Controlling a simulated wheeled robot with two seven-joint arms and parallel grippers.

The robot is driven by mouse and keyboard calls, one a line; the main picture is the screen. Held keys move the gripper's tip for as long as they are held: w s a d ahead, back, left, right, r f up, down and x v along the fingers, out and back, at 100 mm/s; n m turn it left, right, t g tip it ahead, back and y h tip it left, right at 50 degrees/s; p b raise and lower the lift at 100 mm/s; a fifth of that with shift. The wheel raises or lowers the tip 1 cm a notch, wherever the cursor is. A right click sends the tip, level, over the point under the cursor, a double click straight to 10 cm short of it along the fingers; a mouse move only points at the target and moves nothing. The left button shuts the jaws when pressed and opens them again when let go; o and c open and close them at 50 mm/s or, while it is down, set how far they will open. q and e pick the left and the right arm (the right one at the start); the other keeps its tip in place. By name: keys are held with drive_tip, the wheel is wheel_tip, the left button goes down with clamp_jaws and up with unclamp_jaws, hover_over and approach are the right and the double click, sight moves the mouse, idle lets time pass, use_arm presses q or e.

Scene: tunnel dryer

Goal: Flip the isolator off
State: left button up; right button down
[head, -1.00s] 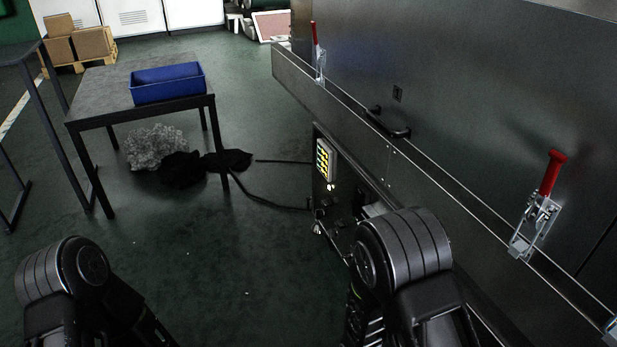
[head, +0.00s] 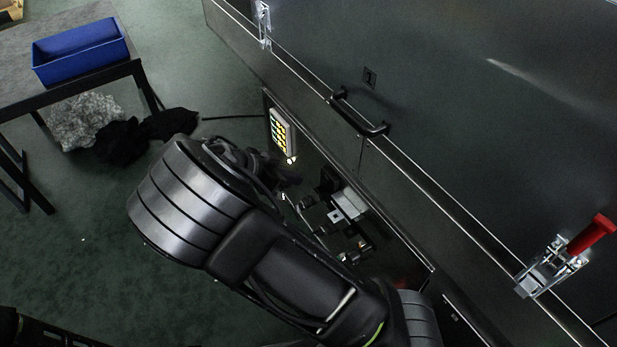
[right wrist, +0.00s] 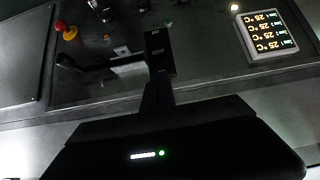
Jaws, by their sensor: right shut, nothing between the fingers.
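The control panel (head: 310,165) is on the low front of the dryer, partly behind my right arm. In the right wrist view, a black lever (right wrist: 68,62) lies beside a pale block (right wrist: 130,68) on the panel; this looks like the isolator, but its position is unclear. The pale block also shows in the head view (head: 348,203). My right gripper (right wrist: 160,55) is shut and empty, its dark fingers over the panel beside the pale block; I cannot tell whether they touch anything. In the head view it is hard to separate from the dark panel fittings. My left gripper is out of view.
A lit temperature display (head: 282,135) and a red-and-yellow stop button (right wrist: 69,33) are on the panel. A black handle (head: 358,115) and a red-handled clamp (head: 590,236) stick out above. A table (head: 65,98) with a blue bin (head: 80,52) stands left.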

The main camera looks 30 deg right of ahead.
sight(321, 190)
drive_tip(key=shift+f, duration=0.1)
idle(0.3)
drive_tip(key=b+x, duration=0.2)
drive_tip(key=x, duration=0.8)
drive_tip(key=shift+f, duration=0.1)
drive_tip(key=shift+a+f+h+b, duration=0.15)
drive_tip(key=shift+h+b, duration=0.25)
drive_tip(key=shift+b, duration=0.2)
